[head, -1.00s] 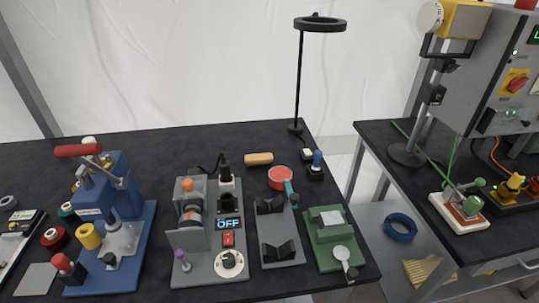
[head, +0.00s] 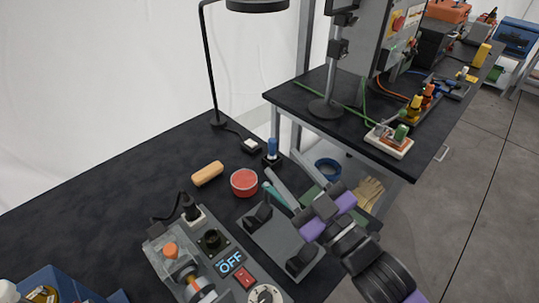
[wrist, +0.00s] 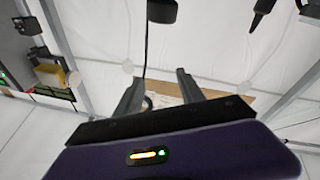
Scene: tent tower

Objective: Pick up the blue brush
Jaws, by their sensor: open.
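The blue brush (head: 272,147) stands upright in a small black holder (head: 271,161) near the table's back right edge. My gripper (head: 280,160) reaches in from the lower right in the head view. Its two grey fingers are spread apart, with nothing seen between them, and their tips appear close to the brush and holder. Depth between the tips and the brush is hard to judge. In the wrist view the dark fingers (wrist: 160,92) are also apart, and I cannot make out the brush there.
A red round container (head: 244,182) and a tan cylinder (head: 207,173) lie left of the holder. A black lamp (head: 210,80) stands behind. A grey stand with black V-blocks (head: 275,243) sits below my gripper. A second table (head: 290,95) is to the right.

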